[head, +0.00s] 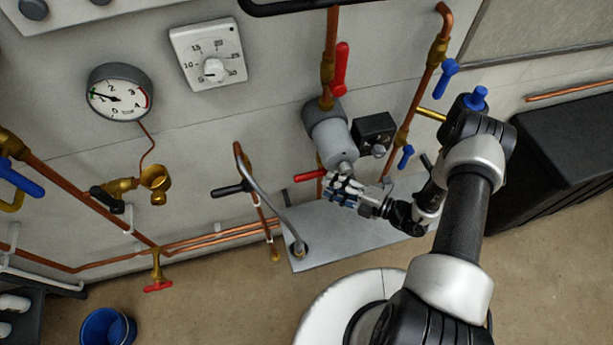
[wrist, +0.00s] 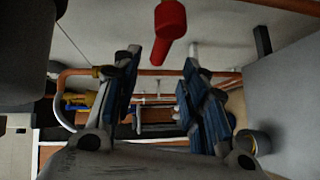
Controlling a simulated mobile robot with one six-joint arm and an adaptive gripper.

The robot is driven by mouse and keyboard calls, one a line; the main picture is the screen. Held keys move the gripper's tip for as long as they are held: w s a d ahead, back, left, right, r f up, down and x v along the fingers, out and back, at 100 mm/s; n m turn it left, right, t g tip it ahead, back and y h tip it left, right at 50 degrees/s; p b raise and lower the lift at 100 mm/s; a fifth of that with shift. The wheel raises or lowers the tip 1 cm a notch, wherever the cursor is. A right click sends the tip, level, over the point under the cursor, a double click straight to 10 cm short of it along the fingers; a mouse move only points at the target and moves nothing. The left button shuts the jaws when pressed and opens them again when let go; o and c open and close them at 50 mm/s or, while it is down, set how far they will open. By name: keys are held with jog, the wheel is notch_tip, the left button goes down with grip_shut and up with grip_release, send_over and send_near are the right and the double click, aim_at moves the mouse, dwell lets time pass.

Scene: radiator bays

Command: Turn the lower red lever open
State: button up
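The lower red lever (head: 310,175) is on the copper pipe below the grey cylindrical pump (head: 337,140) and points left. Its red grip also shows in the wrist view (wrist: 169,28) at the top, above the gap between my fingers. My gripper (head: 342,190) is just below and right of this lever in the head view. In the wrist view my gripper (wrist: 160,62) is open, with its two blue-padded fingers apart and nothing between them. I cannot tell whether it touches the lever. The upper red lever (head: 341,68) is above the pump and stands nearly upright along the pipe.
A black box (head: 374,133) sits right of the pump. A grey plate (head: 340,240) lies below my gripper, with a bent grey pipe (head: 270,200) rising from it. A black-handled valve (head: 231,189) is to the left. A blue bucket (head: 108,328) stands on the floor.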

aim_at(311, 178)
jog(key=b+x, duration=0.1)
jog(key=x, duration=0.8)
jog(key=shift+w, duration=0.1)
jog(key=shift+c, duration=0.4)
grip_shut()
